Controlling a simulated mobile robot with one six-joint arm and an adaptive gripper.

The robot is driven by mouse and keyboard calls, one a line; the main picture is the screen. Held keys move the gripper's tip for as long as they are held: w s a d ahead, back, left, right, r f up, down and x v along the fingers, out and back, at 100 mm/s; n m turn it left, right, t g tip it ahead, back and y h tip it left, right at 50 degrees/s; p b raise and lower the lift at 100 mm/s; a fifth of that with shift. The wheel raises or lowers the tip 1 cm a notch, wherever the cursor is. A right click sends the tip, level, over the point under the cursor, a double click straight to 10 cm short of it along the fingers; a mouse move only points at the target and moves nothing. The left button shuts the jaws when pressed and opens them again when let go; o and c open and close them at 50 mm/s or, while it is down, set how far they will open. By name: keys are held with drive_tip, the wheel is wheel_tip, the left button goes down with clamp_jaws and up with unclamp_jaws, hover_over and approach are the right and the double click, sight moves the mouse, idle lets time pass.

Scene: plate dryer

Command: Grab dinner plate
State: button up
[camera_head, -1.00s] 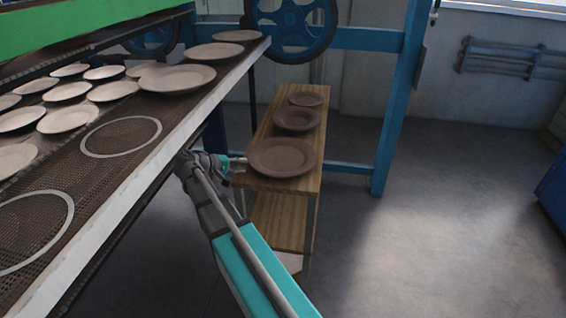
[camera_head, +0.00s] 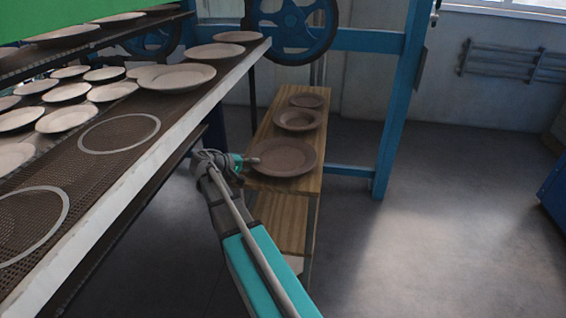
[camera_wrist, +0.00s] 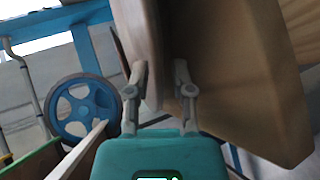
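The dinner plate (camera_head: 283,157) is the largest of three brown plates in a row. It lies flat at the near end of the wooden table (camera_head: 288,208). My gripper (camera_head: 255,161) is at the plate's left edge, low by the table top. In the wrist view the plate (camera_wrist: 138,22) shows edge-on, turned sideways, with the table (camera_wrist: 235,70) to its right. My gripper's fingers (camera_wrist: 160,68) are apart, and the plate's rim reaches into the gap between them. Contact with either finger cannot be made out.
Behind it on the table are a medium plate (camera_head: 298,119) and a small plate (camera_head: 306,100). The dryer's rack (camera_head: 150,165) with pale plates slopes along the left, close to my arm. A blue post (camera_head: 400,100) stands behind right. The floor at right (camera_head: 450,230) is clear.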

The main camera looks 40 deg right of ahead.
idle(0.5)
clamp_jaws()
